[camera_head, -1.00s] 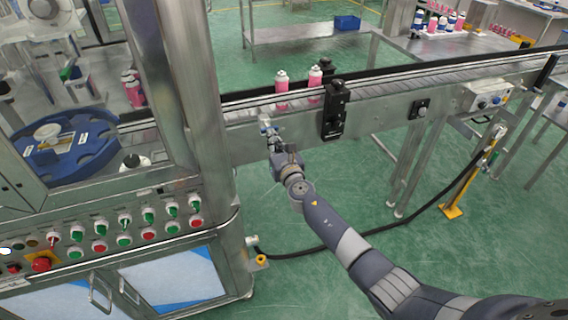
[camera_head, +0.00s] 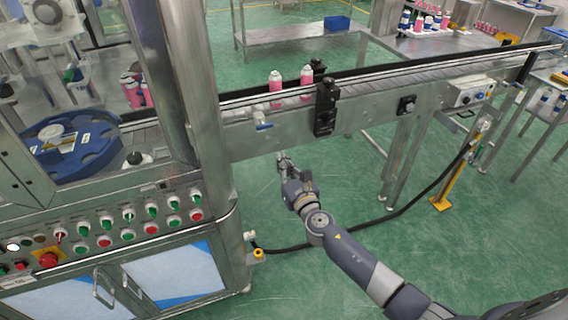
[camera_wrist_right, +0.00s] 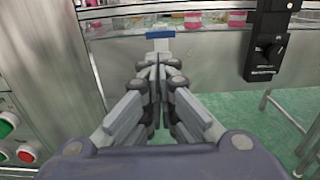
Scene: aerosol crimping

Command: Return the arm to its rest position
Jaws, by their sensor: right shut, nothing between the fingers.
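My right arm reaches in from the lower right of the head view. My right gripper (camera_head: 283,158) is in front of the conveyor's side wall, below the small blue-handled valve (camera_head: 263,126), and apart from it. In the right wrist view the gripper's fingers (camera_wrist_right: 157,66) are together with nothing between them. The blue handle (camera_wrist_right: 160,35) shows just beyond the fingertips there. My left gripper is in neither view.
The conveyor (camera_head: 390,86) carries pink cans (camera_head: 275,88) behind a black sensor block (camera_head: 325,108). The machine cabinet with its button panel (camera_head: 125,235) stands at the left. A black cable (camera_head: 345,228) lies on the green floor. Open floor lies below the conveyor.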

